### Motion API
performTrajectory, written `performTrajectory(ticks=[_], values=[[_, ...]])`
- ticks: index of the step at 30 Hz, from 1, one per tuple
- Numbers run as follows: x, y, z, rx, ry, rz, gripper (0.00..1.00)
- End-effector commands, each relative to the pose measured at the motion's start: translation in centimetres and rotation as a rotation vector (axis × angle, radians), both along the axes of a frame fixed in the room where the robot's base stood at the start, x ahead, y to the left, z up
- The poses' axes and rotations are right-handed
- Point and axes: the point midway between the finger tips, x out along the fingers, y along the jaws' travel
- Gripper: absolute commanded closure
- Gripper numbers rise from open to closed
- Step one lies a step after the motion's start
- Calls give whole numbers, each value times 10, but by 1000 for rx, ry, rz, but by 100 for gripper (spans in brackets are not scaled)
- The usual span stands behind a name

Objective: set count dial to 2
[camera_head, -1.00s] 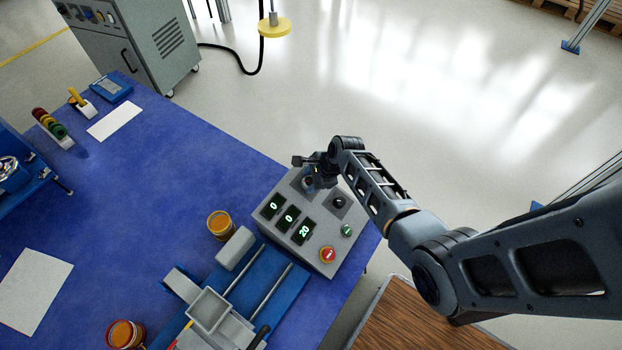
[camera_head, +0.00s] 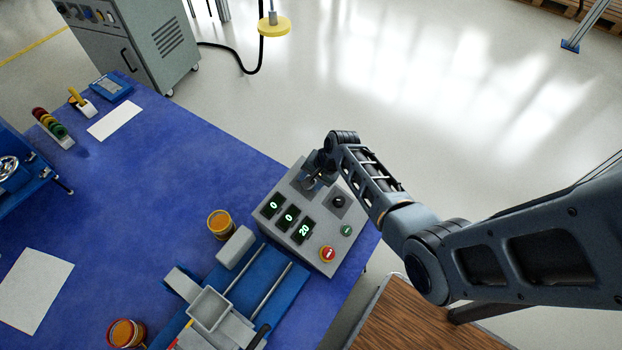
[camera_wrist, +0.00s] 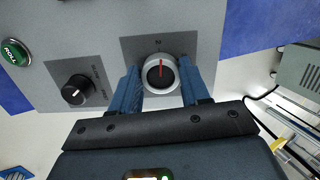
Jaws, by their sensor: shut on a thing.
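The grey control box (camera_head: 288,239) stands on the blue table. A round grey dial (camera_wrist: 160,73) with a black centre and a red pointer line sits on it, and the line points up in the wrist view. My gripper (camera_wrist: 160,80) is shut on this dial, with a blue finger at each side. In the head view my gripper (camera_head: 313,181) is over the box's far corner and largely hides the dial. A black knob (camera_wrist: 77,90) is beside it, outside the fingers.
A blue rail fixture (camera_head: 240,290) and an orange-topped can (camera_head: 220,224) stand close by.

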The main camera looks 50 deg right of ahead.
Motion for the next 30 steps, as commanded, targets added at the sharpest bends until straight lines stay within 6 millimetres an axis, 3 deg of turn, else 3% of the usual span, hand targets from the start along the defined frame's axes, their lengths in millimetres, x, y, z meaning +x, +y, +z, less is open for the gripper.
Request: performTrajectory(ticks=[23,24,30], values=[[-1,0,-1,-42,1,106,85],[-1,0,-1,-42,1,106,53],[-1,0,-1,-42,0,104,34]])
